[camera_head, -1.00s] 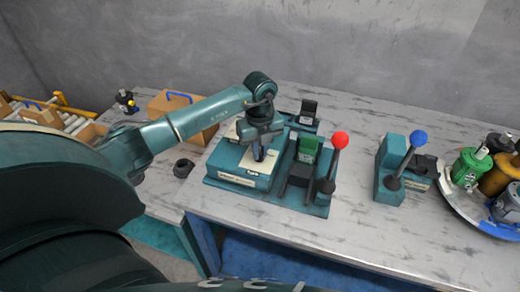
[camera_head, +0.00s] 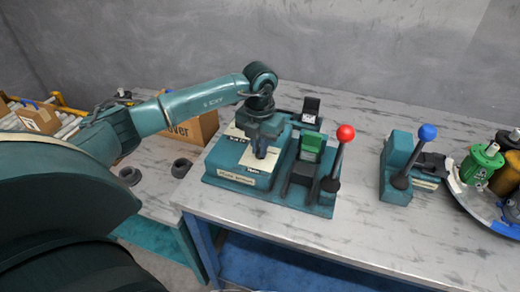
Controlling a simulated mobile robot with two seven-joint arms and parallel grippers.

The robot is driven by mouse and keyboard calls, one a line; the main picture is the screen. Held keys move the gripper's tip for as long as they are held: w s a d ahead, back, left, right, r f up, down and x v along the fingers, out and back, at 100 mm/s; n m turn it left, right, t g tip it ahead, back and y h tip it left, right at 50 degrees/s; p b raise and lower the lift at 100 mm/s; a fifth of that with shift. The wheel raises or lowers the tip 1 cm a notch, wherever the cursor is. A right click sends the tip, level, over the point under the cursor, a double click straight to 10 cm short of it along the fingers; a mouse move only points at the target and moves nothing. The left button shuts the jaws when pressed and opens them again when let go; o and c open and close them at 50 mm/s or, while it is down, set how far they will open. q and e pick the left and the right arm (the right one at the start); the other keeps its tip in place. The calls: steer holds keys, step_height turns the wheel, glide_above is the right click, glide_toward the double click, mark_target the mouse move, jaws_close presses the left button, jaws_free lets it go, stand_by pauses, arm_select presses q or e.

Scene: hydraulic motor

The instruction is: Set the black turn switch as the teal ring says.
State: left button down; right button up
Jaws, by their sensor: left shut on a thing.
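My left gripper (camera_head: 262,150) points down over the cream top plate of a teal control box on the table. It is shut on the black turn switch, which is mostly hidden between and under the fingers. The cream plate (camera_head: 258,167) shows around the fingertips, with small dark lettering. The teal box (camera_head: 232,180) carries a label on its front side. I cannot make out the teal ring or its mark, nor the switch's angle. My right gripper is not in view.
Right of the box are a green rocker part (camera_head: 312,144) and a red-knobbed lever (camera_head: 340,155). A blue-knobbed lever unit (camera_head: 402,165) stands farther right, before a round tray (camera_head: 480,208) with several motors. A cardboard box (camera_head: 195,130) stands behind my arm. The front table surface is clear.

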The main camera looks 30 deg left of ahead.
arm_select(q)
steer(key=shift+w+m+b, duration=0.1)
steer(key=shift+m+b, duration=0.25)
steer(key=shift+m, duration=0.55)
steer(key=m+b, duration=0.1)
steer(key=m, duration=0.2)
steer(key=shift+a, duration=0.1)
steer(key=shift+m+b, duration=0.5)
steer(key=shift+m, duration=0.5)
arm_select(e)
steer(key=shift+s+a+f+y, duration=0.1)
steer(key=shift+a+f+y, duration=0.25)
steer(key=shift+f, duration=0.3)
arm_select(q)
steer(key=shift+r, duration=0.1)
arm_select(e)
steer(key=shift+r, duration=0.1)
arm_select(q)
steer(key=c, duration=1.5)
jaws_free()
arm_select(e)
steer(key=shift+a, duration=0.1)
arm_select(q)
steer(key=shift+o, duration=0.2)
